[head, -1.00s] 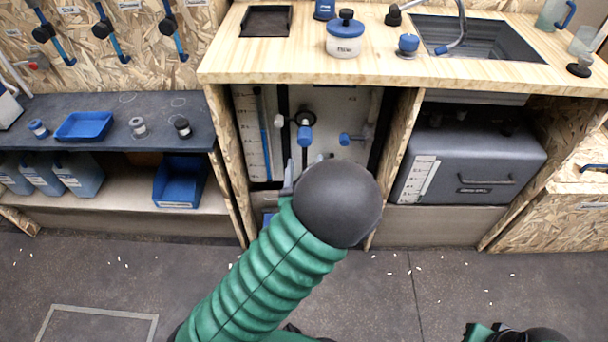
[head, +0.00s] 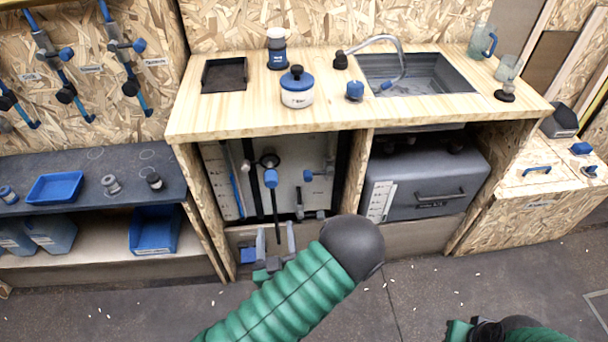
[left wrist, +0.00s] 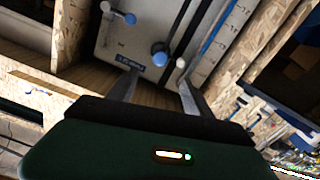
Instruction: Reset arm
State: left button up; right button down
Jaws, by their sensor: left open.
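My left gripper (head: 275,236) is open and empty, in front of the lower part of a recess under the counter. In the left wrist view its two fingers (left wrist: 157,85) stand apart and point toward a pale panel (left wrist: 150,30) with blue-ended handles. I see nothing between the fingers. My green left forearm crosses the lower middle of the head view. Part of my right arm shows at the bottom right, without its gripper.
The wooden counter (head: 330,112) holds a blue-lidded pot (head: 297,90), a black tray (head: 223,75) and a sink (head: 430,75). A grey box (head: 440,183) fills the right recess. A dark shelf (head: 85,200) with a blue tray stands left. The floor has scattered white bits.

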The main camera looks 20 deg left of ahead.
pick_arm(q)
notch_tip(320, 180, down, 5)
jog(key=w+d+g+h, duration=0.2)
jog(key=w+g+h, duration=0.1)
jog(key=g, duration=0.2)
jog(key=s+d+r+m+g+h, duration=0.2)
jog(key=s+d+m+g+h, duration=0.3)
jog(key=d+h, duration=0.15)
jog(key=s+a+r+m+g, duration=0.2)
jog(key=s+r+m+g, duration=0.15)
jog(key=s, duration=0.35)
notch_tip(320, 180, up, 24)
jog(key=p, duration=2.3)
jog(key=shift+w+d+t+p, duration=0.15)
jog(key=shift+d+t+p, duration=0.05)
jog(key=shift+t+p, duration=0.15)
